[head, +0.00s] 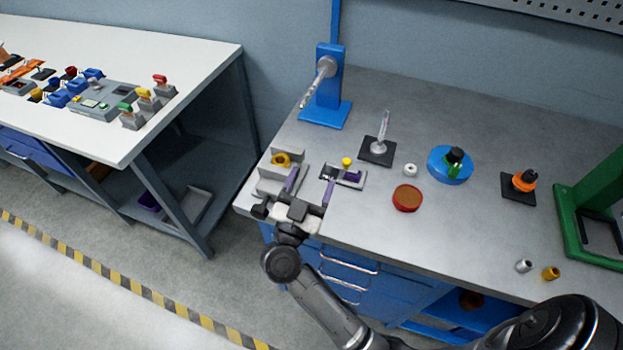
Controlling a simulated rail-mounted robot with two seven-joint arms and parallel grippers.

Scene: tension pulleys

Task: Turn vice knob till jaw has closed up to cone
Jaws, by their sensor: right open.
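My left gripper is not in view.
A blue stand (328,92) with a metal rod and a black plate (378,152) with an upright rod stand behind. A red-rimmed round dish (407,198), a blue disc (450,168) and a green frame (582,200) are to the right.

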